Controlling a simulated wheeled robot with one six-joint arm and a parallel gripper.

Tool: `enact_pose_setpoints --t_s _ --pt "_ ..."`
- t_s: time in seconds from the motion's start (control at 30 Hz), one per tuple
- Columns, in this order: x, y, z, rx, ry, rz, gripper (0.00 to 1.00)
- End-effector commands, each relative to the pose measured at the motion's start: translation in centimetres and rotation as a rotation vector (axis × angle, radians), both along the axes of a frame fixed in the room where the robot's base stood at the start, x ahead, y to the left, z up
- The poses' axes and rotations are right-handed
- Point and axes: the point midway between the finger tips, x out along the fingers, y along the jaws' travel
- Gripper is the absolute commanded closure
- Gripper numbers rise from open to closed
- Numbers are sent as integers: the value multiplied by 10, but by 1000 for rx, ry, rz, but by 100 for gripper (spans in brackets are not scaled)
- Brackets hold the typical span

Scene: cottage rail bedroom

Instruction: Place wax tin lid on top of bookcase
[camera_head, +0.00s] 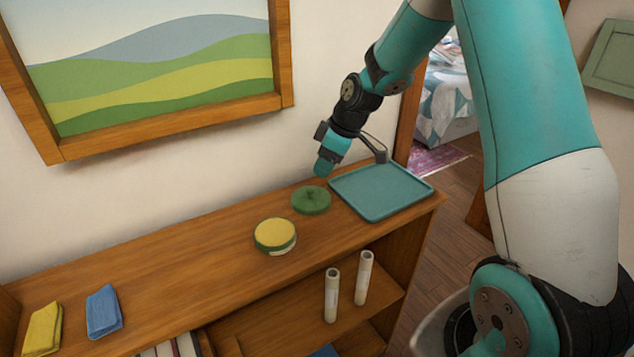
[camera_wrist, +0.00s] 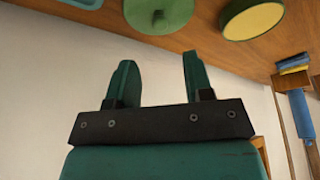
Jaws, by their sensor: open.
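The wax tin lid looks to be the green round disc with a small knob (camera_head: 311,200), lying flat on the bookcase top (camera_head: 190,261) beside the teal tray. It also shows at the top of the wrist view (camera_wrist: 158,14). The round tin (camera_head: 275,236) with a yellow top face stands to the lid's left, apart from it. My gripper (camera_head: 323,170) is just above and behind the lid in the head view. In the wrist view its two green fingers (camera_wrist: 157,72) are apart with nothing between them, and the lid lies beyond their tips.
A teal tray (camera_head: 381,190) sits at the bookcase's right end, close to the lid. Folded blue (camera_head: 104,312) and yellow (camera_head: 42,329) cloths lie at the left. Two white tubes (camera_head: 332,295) stand on the shelf below. A framed picture (camera_head: 150,70) hangs behind.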

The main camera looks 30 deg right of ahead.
Motion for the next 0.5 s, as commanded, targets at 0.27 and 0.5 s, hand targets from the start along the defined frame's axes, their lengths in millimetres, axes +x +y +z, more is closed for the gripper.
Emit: enact_pose_setpoints --t_s 0.27,0.5 --pt "-11 -6 33 1 1 1 53" --pt "-84 100 90 66 93 -14 53"
